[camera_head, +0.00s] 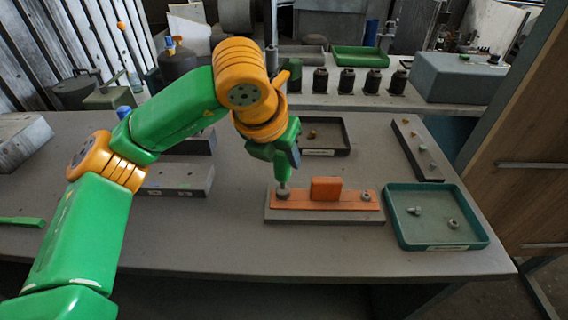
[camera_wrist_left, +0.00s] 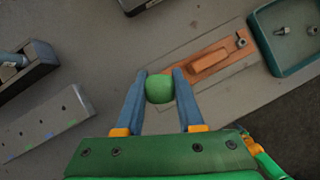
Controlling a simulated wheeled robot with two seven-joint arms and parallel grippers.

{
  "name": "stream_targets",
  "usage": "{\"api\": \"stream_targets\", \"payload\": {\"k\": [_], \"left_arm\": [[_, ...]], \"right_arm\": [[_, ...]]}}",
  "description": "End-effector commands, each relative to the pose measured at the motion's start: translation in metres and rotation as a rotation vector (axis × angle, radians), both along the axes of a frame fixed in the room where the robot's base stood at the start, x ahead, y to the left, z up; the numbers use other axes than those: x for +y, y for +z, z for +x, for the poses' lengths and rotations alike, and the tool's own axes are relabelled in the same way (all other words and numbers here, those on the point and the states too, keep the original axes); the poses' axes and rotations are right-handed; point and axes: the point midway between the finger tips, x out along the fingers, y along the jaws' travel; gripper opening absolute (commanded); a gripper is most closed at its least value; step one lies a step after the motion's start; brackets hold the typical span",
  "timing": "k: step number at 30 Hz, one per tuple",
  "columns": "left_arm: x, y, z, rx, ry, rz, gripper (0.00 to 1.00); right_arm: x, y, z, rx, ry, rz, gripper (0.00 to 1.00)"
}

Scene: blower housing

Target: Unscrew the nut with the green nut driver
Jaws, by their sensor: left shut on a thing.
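My left gripper (camera_head: 287,153) is shut on the green nut driver (camera_head: 283,173) and holds it upright. In the left wrist view the driver's round green top (camera_wrist_left: 159,89) sits between the blue fingers of the left gripper (camera_wrist_left: 160,82). The driver's tip stands at the left end of the orange blower housing part (camera_head: 325,188); the fastener under it is hidden. A grey nut (camera_head: 366,196) sits on the right end of the orange part, and this nut also shows in the left wrist view (camera_wrist_left: 241,42). My right gripper is not in view.
The orange part lies on a grey base (camera_head: 325,217). To its right is a teal tray (camera_head: 445,244) with a bolt and a nut. A black tray (camera_head: 345,149) lies behind, with a grey block (camera_head: 428,167) at right. The table front is clear.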

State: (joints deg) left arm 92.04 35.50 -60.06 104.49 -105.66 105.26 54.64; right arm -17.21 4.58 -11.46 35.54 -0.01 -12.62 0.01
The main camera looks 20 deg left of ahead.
Motion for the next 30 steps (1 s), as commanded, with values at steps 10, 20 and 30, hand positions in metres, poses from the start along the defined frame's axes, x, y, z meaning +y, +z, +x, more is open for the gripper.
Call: {"api": "stream_targets", "payload": {"k": [10,20,30], "left_arm": [[0.000,0.001,0.000,0.002,-0.003,-0.001,0.00],[0.000,0.016,0.000,0.002,-0.005,-0.003,0.00],[0.000,0.032,0.000,0.002,-0.005,-0.002,0.00]], "right_arm": [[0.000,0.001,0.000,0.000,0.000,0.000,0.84],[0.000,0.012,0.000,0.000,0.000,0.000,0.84],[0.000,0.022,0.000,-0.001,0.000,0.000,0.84]]}}
